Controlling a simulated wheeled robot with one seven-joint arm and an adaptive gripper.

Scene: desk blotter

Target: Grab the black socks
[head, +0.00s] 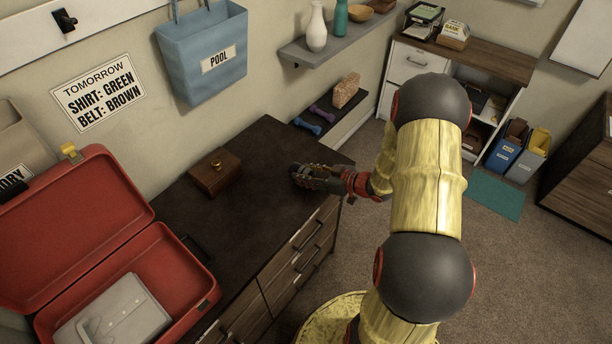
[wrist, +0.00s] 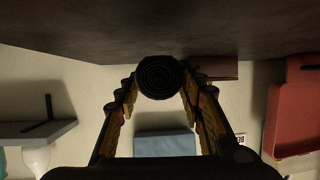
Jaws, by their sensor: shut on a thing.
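The black socks (wrist: 159,78) show in the wrist view as a dark rolled bundle, its spiral end facing the camera. My gripper (wrist: 160,88) is shut on them, one finger on each side. In the head view my gripper (head: 304,175) is over the right part of the dark dresser top (head: 258,150), close to its surface. The socks are hard to make out there against the dark gripper and top. I cannot tell whether they touch the surface.
A brown wooden box (head: 215,172) with a gold knob stands left of my gripper. An open red suitcase (head: 165,265) holding a folded light grey garment (head: 115,315) lies at the front left. A blue bag (head: 203,55) hangs on the wall. The dresser top between is mostly clear.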

